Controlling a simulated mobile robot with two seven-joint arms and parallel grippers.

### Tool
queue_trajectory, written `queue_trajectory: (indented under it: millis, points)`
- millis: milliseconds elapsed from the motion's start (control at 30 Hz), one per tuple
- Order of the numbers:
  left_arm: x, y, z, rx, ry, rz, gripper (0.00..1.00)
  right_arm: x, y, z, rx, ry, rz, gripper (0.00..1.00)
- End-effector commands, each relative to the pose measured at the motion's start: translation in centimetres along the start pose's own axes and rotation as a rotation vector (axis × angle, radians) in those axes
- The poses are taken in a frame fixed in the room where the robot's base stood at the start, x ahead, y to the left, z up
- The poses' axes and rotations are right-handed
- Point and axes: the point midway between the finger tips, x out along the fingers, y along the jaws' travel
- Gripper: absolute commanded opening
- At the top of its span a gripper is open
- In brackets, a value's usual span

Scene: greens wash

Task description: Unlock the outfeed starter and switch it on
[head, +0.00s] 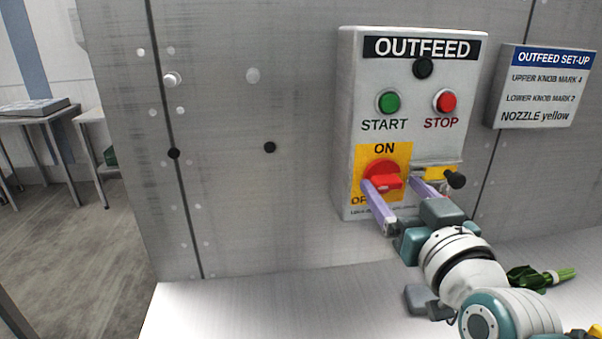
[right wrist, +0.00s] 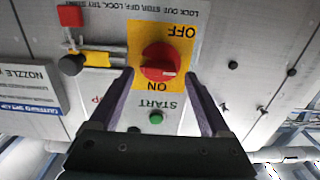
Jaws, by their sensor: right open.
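The grey outfeed starter box (head: 352,130) is fixed to the metal wall. Its red rotary switch (head: 381,174) sits on a yellow plate with ON above and OFF below; its grip lies roughly crosswise. My right gripper (head: 393,187) is open, with one purple finger on each side of the switch. The right wrist view, upside down, shows the switch (right wrist: 158,61) just beyond the fingertips; I cannot tell if they touch it. My left gripper is not in view.
A green START button (head: 388,102) and a red STOP button (head: 445,101) sit above the switch. A set-up sign (head: 546,88) hangs to the right. Leafy greens (head: 535,279) lie on the metal counter (head: 260,305) below. The wall left of the box is mostly clear.

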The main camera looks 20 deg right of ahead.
Motion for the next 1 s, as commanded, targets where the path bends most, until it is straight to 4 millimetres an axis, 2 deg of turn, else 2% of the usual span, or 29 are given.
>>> queue_trajectory:
  millis: [167,433,1000]
  points:
    - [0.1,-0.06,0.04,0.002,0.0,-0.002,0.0,1.35,0.03,0.0,-0.001,0.0,0.0,0.81]
    - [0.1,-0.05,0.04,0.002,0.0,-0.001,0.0,1.48,0.02,0.01,-0.001,-0.001,0.0,0.81]
    - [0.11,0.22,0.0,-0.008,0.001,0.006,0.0,1.45,0.02,0.02,-0.001,-0.001,0.0,0.18]
